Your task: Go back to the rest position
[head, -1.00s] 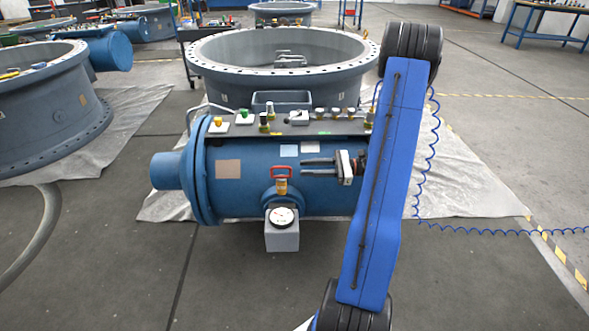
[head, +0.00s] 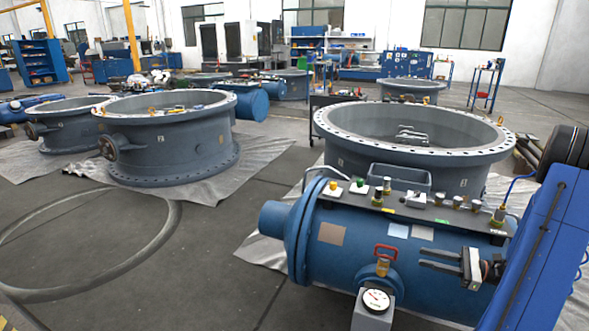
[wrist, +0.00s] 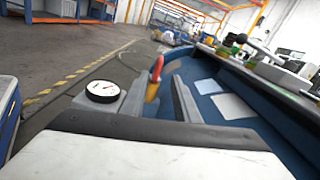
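My gripper (head: 424,257) is in front of the blue cylinder (head: 335,268), with its two dark fingers pointing left. The fingers are apart, with nothing seen between them in the head view. In the wrist view, my gripper (wrist: 157,98) also has its fingers spread. A small valve with a red handle (head: 387,250) and yellow body stands left of the fingertips. In the wrist view, the red handle (wrist: 157,68) shows beyond the gap between the fingers, apart from them as far as I can tell.
A round gauge (head: 376,299) on a grey block sits below the red handle. A shelf with several fittings (head: 400,207) runs along the cylinder's top. Large grey flanged rings (head: 170,150) stand behind and left. Floor at the left is partly clear around a hose (head: 90,292).

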